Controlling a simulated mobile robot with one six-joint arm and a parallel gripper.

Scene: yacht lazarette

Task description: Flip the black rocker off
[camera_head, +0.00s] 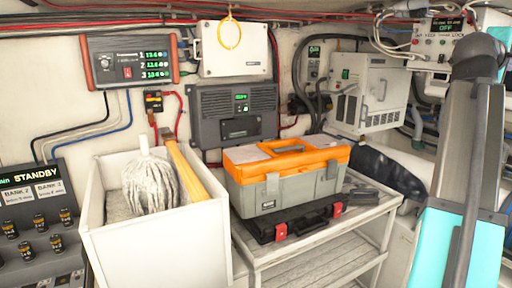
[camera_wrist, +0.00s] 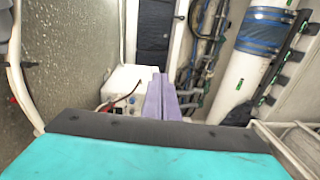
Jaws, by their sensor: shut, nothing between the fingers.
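I cannot single out a black rocker for certain in either view. In the head view, a dark panel (camera_head: 40,215) at the far left reads STANDBY, with BANK labels and several small black switches with orange marks. A small panel (camera_head: 438,36) at the top right has a display reading OFF and small controls too small to make out. My gripper (camera_wrist: 160,78) shows in the wrist view as two purple fingers close together, shut and empty. They point toward a white box (camera_wrist: 122,97) with blue knobs and a dark red cable; contact cannot be told. The head view does not show the fingers.
A white bin (camera_head: 150,240) with a mop and an orange toolbox (camera_head: 285,175) on a black case stand in front. Behind are a meter unit (camera_head: 129,60) with green readouts, a grey charger (camera_head: 235,115) and a white louvred unit (camera_head: 368,92). Cables hang along the walls.

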